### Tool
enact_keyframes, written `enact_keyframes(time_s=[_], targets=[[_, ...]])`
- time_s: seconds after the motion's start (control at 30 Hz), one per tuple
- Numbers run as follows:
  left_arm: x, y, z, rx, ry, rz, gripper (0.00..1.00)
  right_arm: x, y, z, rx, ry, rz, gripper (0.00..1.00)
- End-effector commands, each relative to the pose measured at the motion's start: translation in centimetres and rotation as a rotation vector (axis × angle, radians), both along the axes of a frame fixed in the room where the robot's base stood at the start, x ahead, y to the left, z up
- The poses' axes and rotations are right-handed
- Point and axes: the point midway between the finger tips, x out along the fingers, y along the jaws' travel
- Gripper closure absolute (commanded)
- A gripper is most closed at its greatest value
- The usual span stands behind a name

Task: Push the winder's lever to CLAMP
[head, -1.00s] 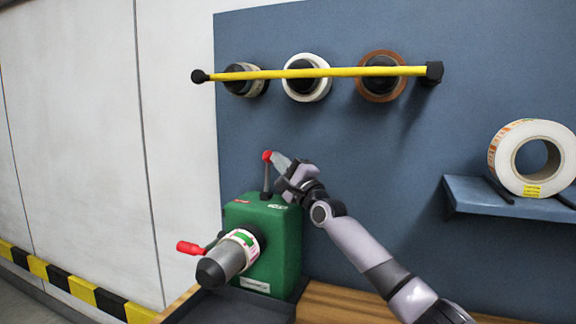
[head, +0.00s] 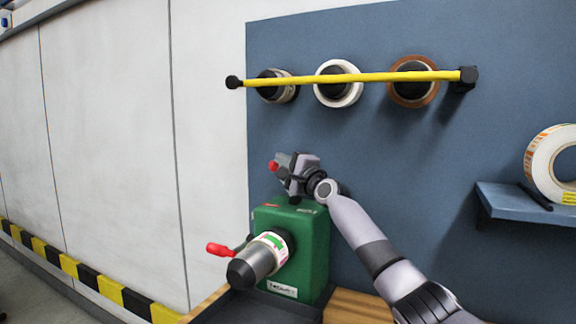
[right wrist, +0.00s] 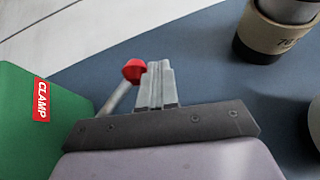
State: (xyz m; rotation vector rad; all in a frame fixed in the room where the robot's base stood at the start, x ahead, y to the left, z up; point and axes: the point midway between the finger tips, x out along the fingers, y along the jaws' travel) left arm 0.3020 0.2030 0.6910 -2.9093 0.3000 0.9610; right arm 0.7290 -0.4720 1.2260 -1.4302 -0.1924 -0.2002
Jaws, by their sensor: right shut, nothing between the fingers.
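The green winder (head: 308,240) stands on the bench. Its lever has a red knob (head: 272,165), just left of my right gripper (head: 282,165); the shaft is mostly hidden behind the gripper there. In the right wrist view the red knob (right wrist: 133,70) is beside the fingertips (right wrist: 157,72), seemingly touching, and the grey shaft (right wrist: 117,97) slants down to the left. The red CLAMP label (right wrist: 40,100) is on the green housing, left of the lever. My right gripper is shut and holds nothing. My left gripper is out of view.
A red-handled crank (head: 218,249) and grey spindle (head: 255,262) stick out from the winder's front. A yellow bar (head: 360,78) crosses in front of three rolls on the blue panel. A shelf (head: 520,203) at the right holds a large roll (head: 548,165).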

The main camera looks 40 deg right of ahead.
Motion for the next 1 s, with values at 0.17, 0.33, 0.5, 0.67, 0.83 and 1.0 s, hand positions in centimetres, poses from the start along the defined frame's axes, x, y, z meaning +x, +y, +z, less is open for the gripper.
enact_keyframes(time_s=[0.17, 0.33, 0.5, 0.67, 0.83, 1.0], targets=[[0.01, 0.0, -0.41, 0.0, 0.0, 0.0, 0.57, 0.32, 0.19, -0.25, 0.002, 0.001, 0.001, 1.0], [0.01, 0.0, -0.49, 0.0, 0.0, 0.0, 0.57, 0.41, 0.23, -0.23, 0.002, 0.0, 0.001, 1.0], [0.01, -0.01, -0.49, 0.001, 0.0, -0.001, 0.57, 0.44, 0.24, -0.22, 0.001, 0.0, 0.0, 1.0], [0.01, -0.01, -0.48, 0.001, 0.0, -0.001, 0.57, 0.44, 0.24, -0.23, 0.001, 0.0, 0.0, 1.0], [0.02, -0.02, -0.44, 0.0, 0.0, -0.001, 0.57, 0.44, 0.24, -0.21, 0.001, 0.0, 0.0, 1.0], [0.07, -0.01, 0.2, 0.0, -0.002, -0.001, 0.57, 0.47, 0.4, 0.25, 0.001, 0.001, 0.001, 1.0]])
